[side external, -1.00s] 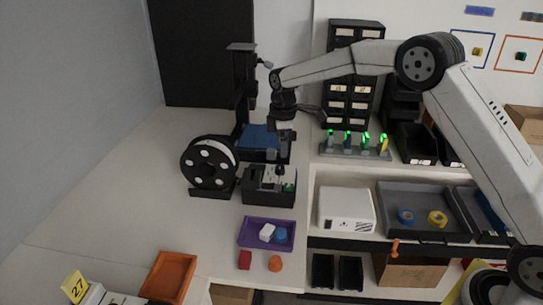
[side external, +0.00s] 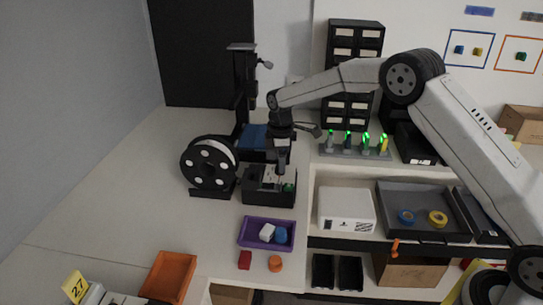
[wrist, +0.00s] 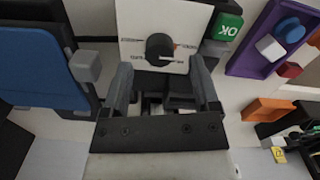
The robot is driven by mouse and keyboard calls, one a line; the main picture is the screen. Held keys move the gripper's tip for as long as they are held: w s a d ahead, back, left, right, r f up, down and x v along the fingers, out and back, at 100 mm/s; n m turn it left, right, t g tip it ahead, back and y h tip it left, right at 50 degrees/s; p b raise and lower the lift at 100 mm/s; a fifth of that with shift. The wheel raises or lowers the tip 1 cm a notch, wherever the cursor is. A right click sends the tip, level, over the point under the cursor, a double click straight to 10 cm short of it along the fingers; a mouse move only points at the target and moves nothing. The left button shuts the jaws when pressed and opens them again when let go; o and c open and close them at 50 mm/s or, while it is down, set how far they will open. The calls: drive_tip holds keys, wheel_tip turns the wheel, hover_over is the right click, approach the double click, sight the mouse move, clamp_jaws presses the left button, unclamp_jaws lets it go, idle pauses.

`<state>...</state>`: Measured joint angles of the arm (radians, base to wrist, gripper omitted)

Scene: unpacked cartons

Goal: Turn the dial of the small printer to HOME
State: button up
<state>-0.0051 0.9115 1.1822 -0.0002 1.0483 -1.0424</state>
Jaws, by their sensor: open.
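The dial (wrist: 160,46) is a round black knob on a white plate (wrist: 133,22) in the wrist view, with small printed labels around it, too small to read surely. A red mark shows at its right side. The plate seems to belong to the black box (side external: 268,199) in front of the small printer (side external: 243,95), whose blue bed (wrist: 38,68) shows at left in the wrist view. My gripper (wrist: 160,68) is open, its fingers either side of and short of the dial, with nothing between them. In the side view my gripper (side external: 281,171) hangs over the box and hides the dial.
A black spool (side external: 208,165) stands left of the box. A purple tray (side external: 245,233) with blocks lies in front. A rack with green lights (side external: 352,150) is at right.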

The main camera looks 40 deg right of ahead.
drive_tip(key=shift+f, duration=1.25)
clamp_jaws()
